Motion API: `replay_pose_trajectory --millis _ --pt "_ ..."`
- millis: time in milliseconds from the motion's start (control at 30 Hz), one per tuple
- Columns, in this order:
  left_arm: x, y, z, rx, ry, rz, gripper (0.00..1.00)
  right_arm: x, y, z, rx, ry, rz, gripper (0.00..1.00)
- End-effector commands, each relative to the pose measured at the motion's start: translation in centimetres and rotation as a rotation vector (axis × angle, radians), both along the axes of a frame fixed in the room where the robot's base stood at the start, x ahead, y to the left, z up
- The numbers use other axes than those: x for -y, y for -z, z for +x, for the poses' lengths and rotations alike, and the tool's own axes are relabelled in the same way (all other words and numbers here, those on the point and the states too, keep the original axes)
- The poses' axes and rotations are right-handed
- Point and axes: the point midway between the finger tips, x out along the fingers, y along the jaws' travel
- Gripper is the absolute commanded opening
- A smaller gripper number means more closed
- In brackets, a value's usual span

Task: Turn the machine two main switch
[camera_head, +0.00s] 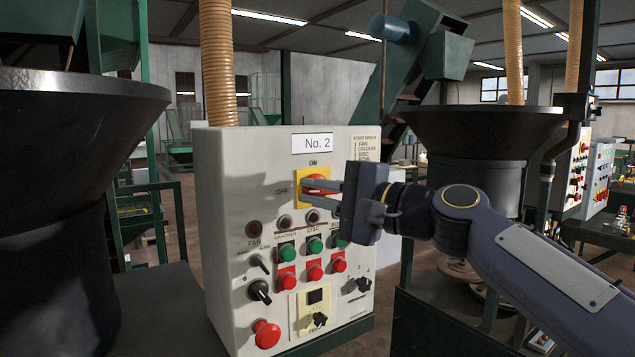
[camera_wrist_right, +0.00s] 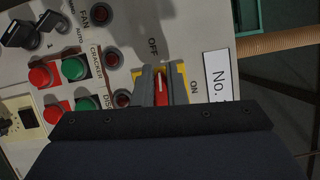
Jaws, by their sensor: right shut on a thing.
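The No. 2 control panel (camera_head: 235,200) stands upright in front of me, with a white "No. 2" label (camera_head: 312,143) at its top. The main switch is a red knob (camera_head: 317,184) on a yellow plate (camera_head: 303,176), with ON marked above it and OFF to its left. My right gripper (camera_head: 308,189) reaches in from the right and its fingers are shut on the red knob. In the right wrist view the red knob (camera_wrist_right: 161,88) sits between the two grey fingers, its white mark towards OFF. The gripper body hides part of the plate. My left gripper is not in view.
Below the switch are indicator lamps, green buttons (camera_head: 287,251), red buttons (camera_head: 314,270), black selectors (camera_head: 260,291) and a red mushroom button (camera_head: 267,333). A large dark hopper (camera_head: 65,180) stands close at left. Another hopper (camera_head: 480,135) stands behind my right arm.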

Motion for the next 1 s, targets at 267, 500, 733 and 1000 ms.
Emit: replay_pose_trajectory --millis 267,500,733,1000 --pt "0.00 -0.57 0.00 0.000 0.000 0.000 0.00 -0.01 0.44 0.12 0.057 0.000 -0.088 0.00" --pt "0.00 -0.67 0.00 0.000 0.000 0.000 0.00 0.00 0.55 0.11 0.076 0.000 -0.112 0.00" --pt "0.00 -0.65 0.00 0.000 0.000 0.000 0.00 0.01 0.55 0.10 0.077 0.000 -0.114 0.00" --pt "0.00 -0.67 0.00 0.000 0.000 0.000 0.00 0.01 0.47 0.08 0.077 0.001 -0.112 0.33"
